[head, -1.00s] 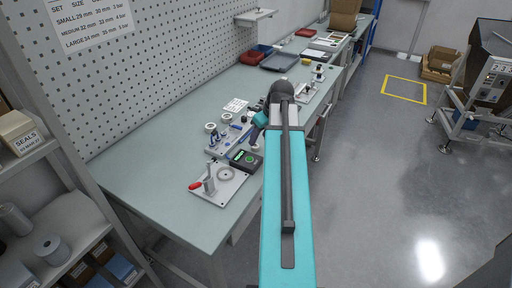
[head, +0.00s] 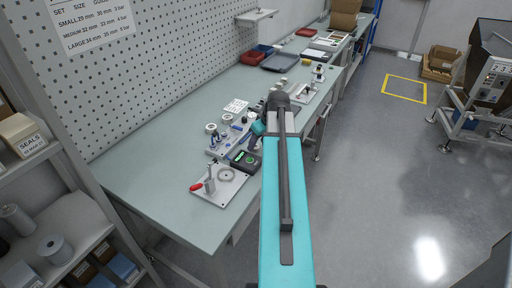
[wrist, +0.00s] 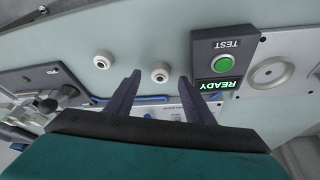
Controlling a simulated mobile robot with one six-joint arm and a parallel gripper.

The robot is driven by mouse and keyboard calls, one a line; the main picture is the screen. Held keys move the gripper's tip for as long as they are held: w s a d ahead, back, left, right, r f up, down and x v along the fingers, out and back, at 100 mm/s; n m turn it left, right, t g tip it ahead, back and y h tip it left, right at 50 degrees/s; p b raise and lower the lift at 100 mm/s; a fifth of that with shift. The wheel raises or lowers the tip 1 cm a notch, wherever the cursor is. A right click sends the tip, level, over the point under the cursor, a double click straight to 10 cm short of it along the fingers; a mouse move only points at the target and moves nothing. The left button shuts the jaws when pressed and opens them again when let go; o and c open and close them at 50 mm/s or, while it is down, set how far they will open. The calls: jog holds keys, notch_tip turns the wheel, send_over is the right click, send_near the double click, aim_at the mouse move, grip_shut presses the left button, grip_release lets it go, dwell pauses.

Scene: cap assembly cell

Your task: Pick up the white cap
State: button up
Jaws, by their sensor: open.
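The other white cap (wrist: 102,60) is left of the fingers. My gripper's two dark fingers are spread apart and empty.
A test box (wrist: 223,65) with a green button and a lit READY display is right of the fingers. A plate with a ring and red-handled clamp (head: 219,185) lies nearer on the bench. Trays (head: 279,62) lie farther back. The left front bench (head: 150,165) is clear.

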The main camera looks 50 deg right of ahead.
jog(key=shift+x, duration=0.85)
jog(key=c, duration=0.9)
jog(key=shift+o, duration=0.2)
